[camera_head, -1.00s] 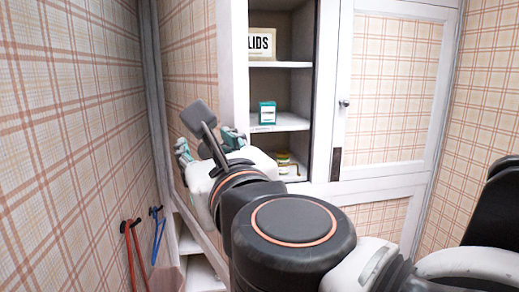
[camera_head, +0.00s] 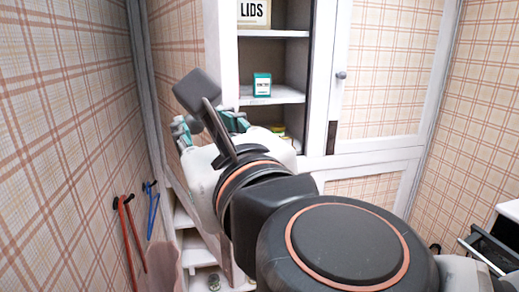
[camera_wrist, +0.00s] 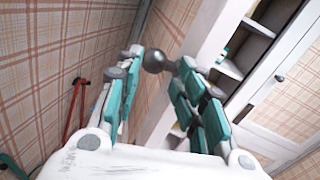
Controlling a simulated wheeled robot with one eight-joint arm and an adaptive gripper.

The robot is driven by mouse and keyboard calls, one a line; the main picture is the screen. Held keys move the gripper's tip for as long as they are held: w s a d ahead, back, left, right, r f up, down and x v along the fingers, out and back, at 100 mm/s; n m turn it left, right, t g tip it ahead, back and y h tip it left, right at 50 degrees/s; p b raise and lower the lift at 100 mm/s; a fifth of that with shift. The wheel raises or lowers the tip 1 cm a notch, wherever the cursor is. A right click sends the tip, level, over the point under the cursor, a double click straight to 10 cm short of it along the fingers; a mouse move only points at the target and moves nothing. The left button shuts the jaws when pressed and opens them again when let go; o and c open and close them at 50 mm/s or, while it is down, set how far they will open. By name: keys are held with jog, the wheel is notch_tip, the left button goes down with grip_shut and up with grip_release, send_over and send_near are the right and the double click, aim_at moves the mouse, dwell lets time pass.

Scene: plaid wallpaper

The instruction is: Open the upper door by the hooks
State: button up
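The upper door (camera_head: 178,45), a plaid panel with a white frame, is at the left of the cupboard, by the hooks. It seems to stand out at an angle, with open shelves showing beyond its white edge. My gripper (camera_wrist: 160,61) is at its front. The contact itself is hard to see. In the head view my wrist hides the knob.
Red (camera_head: 130,235) and blue (camera_head: 153,213) tools hang from hooks on the left wall. Open lower shelves (camera_head: 197,252) stand below. The shelves hold a LIDS sign (camera_head: 253,13) and a teal box (camera_head: 262,85). A closed door with a knob (camera_head: 341,75) is at right.

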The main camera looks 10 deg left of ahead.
jog(key=v, duration=0.8)
jog(key=shift+d+r, duration=0.15)
jog(key=shift+d, duration=0.05)
jog(key=shift+s, duration=0.25)
